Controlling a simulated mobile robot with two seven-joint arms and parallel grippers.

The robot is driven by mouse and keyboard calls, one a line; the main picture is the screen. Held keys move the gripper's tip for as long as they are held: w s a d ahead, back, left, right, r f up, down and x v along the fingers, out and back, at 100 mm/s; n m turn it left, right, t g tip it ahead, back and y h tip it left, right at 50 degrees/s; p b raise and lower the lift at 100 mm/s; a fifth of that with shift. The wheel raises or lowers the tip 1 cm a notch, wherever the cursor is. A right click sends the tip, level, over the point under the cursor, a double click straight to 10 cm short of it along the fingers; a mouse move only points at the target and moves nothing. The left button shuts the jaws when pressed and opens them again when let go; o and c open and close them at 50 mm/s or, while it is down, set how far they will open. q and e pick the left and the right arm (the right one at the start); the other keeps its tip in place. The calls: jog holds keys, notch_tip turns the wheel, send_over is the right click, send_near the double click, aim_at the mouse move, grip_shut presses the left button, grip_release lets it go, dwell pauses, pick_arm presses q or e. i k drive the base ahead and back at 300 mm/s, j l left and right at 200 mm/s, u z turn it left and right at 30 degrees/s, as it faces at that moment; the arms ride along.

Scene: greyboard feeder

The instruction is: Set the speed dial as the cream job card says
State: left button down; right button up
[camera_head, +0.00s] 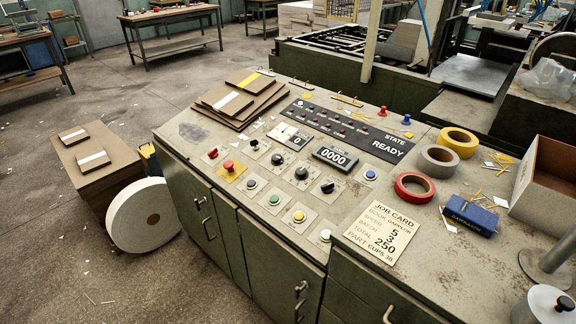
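The cream job card (391,229) lies flat on the console top at right of the controls. Its lines seem to read speed 5, batch 3 and total 250; the smaller words are less clear. Three black knobs sit in a slanting row on the panel: a left knob (277,158), a middle knob (301,173) and a right knob (327,187). Their labels and pointer settings are too small to read, so I cannot tell which is the speed dial. A small display (296,138) behind them shows 0. Neither of my grippers is in view.
Several coloured push buttons and a red mushroom button (228,165) surround the knobs. The status strip (350,130) reads READY; a counter (336,157) shows 0000. Tape rolls (414,186), a blue block (469,215) and an open carton (549,180) are at right. Boards (240,98) lie at back left.

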aim_at(276, 160)
jog(key=z, duration=0.55)
jog(key=j+z, duration=0.35)
jog(key=z, duration=0.15)
jog(key=j+z, duration=0.35)
jog(key=z, duration=0.15)
jog(key=k+j+z, duration=0.1)
jog(key=j, duration=0.2)
jog(key=j+z, duration=0.15)
jog(key=j, duration=0.15)
jog(key=k+j+z, duration=0.1)
jog(key=k+j, duration=0.1)
jog(key=j, duration=0.2)
jog(key=k+j, duration=0.15)
jog(key=j, duration=0.15)
jog(key=k+j, duration=0.1)
jog(key=j, duration=0.2)
jog(key=z, duration=0.05)
